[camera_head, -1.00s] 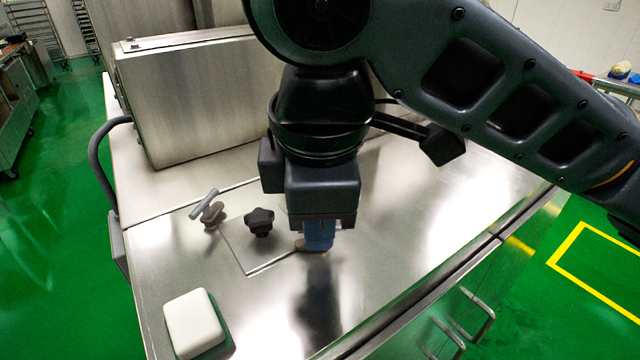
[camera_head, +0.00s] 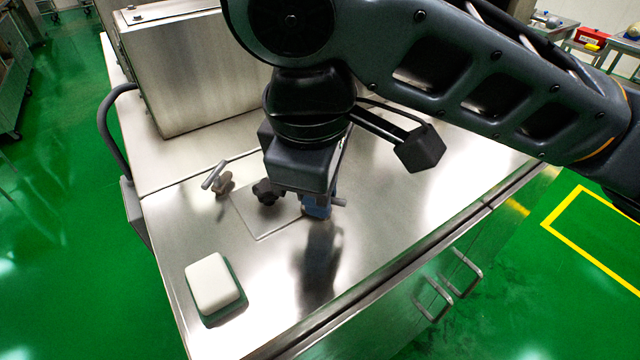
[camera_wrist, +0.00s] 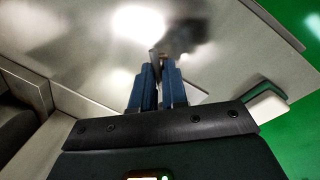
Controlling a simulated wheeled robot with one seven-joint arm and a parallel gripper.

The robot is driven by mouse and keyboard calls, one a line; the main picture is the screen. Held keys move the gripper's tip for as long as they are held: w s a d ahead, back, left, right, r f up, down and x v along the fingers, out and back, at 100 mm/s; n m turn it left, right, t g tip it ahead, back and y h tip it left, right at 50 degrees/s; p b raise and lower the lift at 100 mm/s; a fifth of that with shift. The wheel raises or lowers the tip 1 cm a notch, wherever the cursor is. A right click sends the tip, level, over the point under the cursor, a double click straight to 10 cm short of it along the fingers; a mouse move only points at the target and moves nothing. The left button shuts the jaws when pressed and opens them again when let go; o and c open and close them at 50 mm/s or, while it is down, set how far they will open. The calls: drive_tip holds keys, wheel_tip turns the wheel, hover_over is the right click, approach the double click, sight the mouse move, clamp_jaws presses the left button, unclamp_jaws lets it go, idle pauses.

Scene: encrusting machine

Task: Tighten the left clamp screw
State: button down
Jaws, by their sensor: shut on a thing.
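Two clamp screws stand on the steel top, on either side of a plate (camera_head: 258,228). The one on the left in the head view (camera_head: 220,181) has a grey bar handle and stands free. My gripper (camera_head: 317,212) points down at the one on the right, whose bar handle (camera_head: 338,202) sticks out to the right of the blue fingers. In the wrist view the fingers of my gripper (camera_wrist: 157,78) are closed around a thin grey piece of this handle (camera_wrist: 155,60). The rest of this screw is hidden by the fingers.
A black star knob (camera_head: 266,192) sits on the plate, close to my gripper's left. A white block (camera_head: 210,284) lies at the front left of the top. A large steel box (camera_head: 190,75) stands behind. The front right of the top is clear.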

drive_tip(key=c, duration=1.2)
unclamp_jaws()
drive_tip(key=shift+r, duration=0.1)
wheel_tip(320, 180, up, 7)
drive_tip(key=s, duration=0.1)
drive_tip(key=shift+s+a+r, duration=0.2)
drive_tip(key=shift+s, duration=0.1)
